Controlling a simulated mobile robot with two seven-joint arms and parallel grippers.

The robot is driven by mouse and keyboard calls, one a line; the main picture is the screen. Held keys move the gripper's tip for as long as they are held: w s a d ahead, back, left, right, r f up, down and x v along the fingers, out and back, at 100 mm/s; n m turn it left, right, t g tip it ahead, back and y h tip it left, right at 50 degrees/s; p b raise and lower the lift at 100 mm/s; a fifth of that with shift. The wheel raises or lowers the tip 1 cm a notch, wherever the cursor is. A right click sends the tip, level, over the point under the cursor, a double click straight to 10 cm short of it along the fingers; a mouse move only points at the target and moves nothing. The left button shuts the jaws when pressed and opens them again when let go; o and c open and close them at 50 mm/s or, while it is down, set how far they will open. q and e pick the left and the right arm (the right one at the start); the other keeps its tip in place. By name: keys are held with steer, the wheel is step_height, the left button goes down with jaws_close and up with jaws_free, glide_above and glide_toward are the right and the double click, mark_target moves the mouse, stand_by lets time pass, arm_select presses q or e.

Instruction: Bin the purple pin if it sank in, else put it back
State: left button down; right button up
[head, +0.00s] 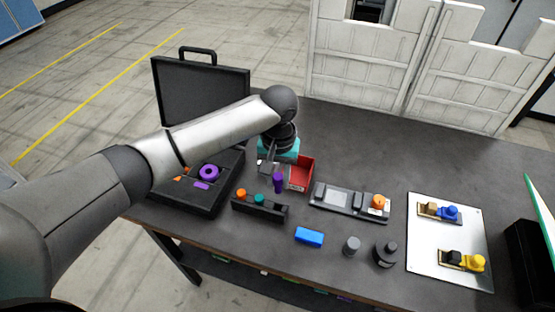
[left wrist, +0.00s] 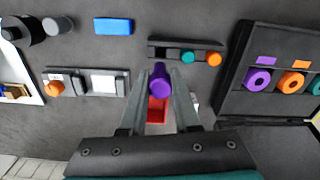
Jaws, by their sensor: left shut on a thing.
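My left gripper (head: 273,172) is shut on the purple pin (head: 278,183) and holds it between the pin rack and the red bin. In the left wrist view the purple pin (left wrist: 160,80) shows between the two fingers. The dark rack (head: 262,209) holds an orange pin (head: 241,194) and a teal pin (head: 258,199), and its right end bears no pin. The red bin (head: 301,174) stands behind and right of the pin, partly hidden by my gripper; its inside is only partly seen. My right gripper is not in view.
An open black case (head: 200,205) with purple and orange parts is at left. A grey fixture (head: 345,203) with an orange knob, a blue block (head: 309,236), a grey cylinder (head: 351,246), a black bottle (head: 385,254) and a white plate (head: 440,235) stand rightward.

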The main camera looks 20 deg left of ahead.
mark_target(277, 193)
arm_select(q)
steer(key=shift+w+p, duration=0.1)
steer(key=shift+p, duration=0.55)
steer(key=shift+a+f, duration=0.1)
steer(key=shift+f, duration=0.1)
step_height(277, 193, down, 4)
steer(key=b, duration=0.5)
steer(key=shift+f+b, duration=0.45)
steer(key=shift+f, duration=0.55)
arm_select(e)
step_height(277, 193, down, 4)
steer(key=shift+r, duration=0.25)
arm_select(q)
steer(key=shift+p, duration=1.15)
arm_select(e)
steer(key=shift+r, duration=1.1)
arm_select(q)
steer(key=shift+f+b, duration=0.6)
steer(key=shift+f, duration=0.6)
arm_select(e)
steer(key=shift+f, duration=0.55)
